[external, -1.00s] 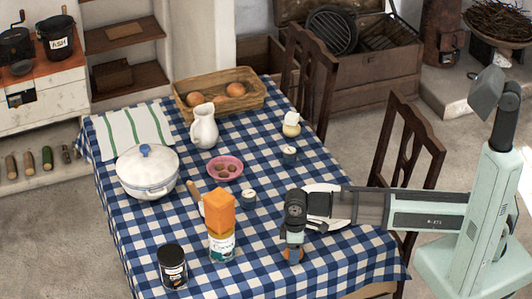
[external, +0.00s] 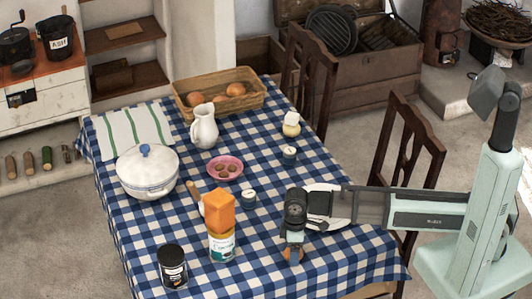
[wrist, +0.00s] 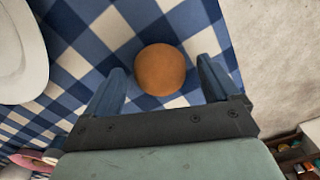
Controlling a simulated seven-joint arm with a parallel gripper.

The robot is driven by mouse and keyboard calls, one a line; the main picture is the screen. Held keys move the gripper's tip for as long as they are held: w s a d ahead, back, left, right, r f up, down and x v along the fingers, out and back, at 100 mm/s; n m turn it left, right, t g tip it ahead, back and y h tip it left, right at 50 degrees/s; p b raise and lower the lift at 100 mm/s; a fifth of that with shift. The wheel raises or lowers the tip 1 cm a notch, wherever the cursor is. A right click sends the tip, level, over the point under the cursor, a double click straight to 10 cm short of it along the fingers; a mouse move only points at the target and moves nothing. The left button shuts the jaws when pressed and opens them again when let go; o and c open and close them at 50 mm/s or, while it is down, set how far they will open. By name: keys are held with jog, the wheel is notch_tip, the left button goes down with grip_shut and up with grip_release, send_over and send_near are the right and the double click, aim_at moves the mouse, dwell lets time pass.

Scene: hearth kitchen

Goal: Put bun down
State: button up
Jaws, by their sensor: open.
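The round brown bun (wrist: 160,70) lies on the blue-and-white checked cloth in the wrist view. My gripper (wrist: 161,76) is open, with one finger on each side of the bun and a visible gap on both sides. In the external view my gripper (external: 292,246) points down at the near right part of the table (external: 345,262). The bun (external: 292,256) shows only partly there, below the gripper. The underside of the bun is hidden.
A white plate (wrist: 22,55) lies close by, partly behind my arm in the external view (external: 322,222). An orange block on a can (external: 221,225), a dark tin (external: 172,268) and a small grey cup (external: 249,198) stand to the left. A chair (external: 408,150) stands behind my arm.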

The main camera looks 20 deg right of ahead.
notch_tip(320, 180, up, 12)
jog(key=shift+f, duration=0.15)
dwell(0.5)
dwell(0.5)
